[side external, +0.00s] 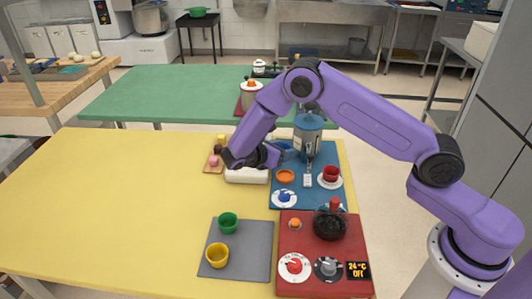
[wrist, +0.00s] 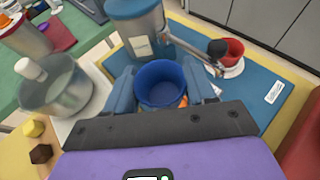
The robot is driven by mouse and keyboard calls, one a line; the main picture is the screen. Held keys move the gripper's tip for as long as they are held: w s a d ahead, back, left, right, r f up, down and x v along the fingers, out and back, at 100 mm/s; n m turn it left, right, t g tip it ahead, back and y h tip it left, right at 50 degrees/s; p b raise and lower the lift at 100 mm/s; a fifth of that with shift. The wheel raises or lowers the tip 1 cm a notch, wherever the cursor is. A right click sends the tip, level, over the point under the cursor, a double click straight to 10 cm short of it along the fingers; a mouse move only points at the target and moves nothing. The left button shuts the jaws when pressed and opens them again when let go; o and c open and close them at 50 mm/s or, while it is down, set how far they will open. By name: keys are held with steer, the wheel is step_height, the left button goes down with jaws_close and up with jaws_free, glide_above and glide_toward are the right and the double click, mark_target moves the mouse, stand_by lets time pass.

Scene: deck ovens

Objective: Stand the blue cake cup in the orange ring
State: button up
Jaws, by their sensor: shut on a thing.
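The blue cake cup (wrist: 161,82) is between the fingers of my gripper (wrist: 166,88) in the wrist view, its open mouth facing the camera. My gripper is shut on it. Small orange slivers of the orange ring (wrist: 184,101) show just beside and below the cup, and the cup hides most of the ring there. In the side view the orange ring (side external: 285,176) lies flat on the blue mat (side external: 308,198) and looks empty. My gripper (side external: 272,155) is above and behind the ring there. I cannot clearly make out the cup in that view.
A tall blue-grey canister (side external: 308,135) with a tap stands behind the ring. A red cup (side external: 331,173) on a saucer is to its right, a saucer with a blue knob-like piece (side external: 284,196) in front. The yellow table (side external: 120,200) is clear at left.

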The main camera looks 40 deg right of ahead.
mark_target(285, 177)
steer(key=shift+s+d+f+m+g, duration=0.3)
steer(key=shift+s+d+m+g, duration=0.1)
steer(key=shift+m+g, duration=0.35)
steer(key=shift+f+g, duration=0.25)
steer(key=shift+g, duration=0.1)
steer(key=shift+f, duration=2.65)
steer(key=shift+f, duration=0.65)
steer(key=o, duration=0.7)
steer(key=shift+o, duration=0.2)
steer(key=shift+v, duration=5.25)
steer(key=shift+a+r, duration=0.2)
steer(key=shift+a, duration=0.05)
